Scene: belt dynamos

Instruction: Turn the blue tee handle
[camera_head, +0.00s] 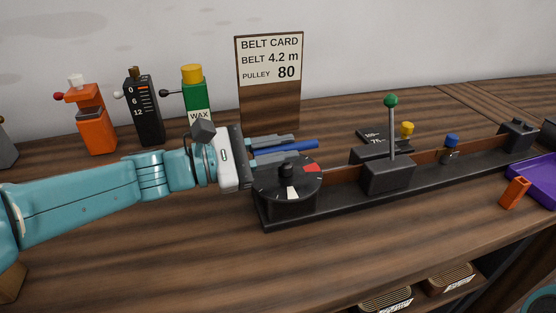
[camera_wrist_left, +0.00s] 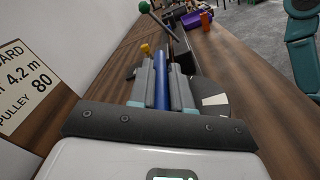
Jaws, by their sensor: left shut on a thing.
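The blue tee handle (camera_head: 303,146) shows as a blue bar at the black round dial (camera_head: 290,180) on the left end of the long black base. My left gripper (camera_head: 288,148) reaches in from the left, its two grey fingers shut on the blue bar, one on each side. In the left wrist view the blue bar (camera_wrist_left: 162,88) runs lengthwise between the fingers. The handle's stem is hidden behind the fingers and dial. My right gripper is not in view.
A green-knobbed lever (camera_head: 391,101) stands right of the dial on the base. The belt card (camera_head: 270,60) stands behind. Orange (camera_head: 90,118), black (camera_head: 145,110) and green (camera_head: 196,100) items stand behind my left arm.

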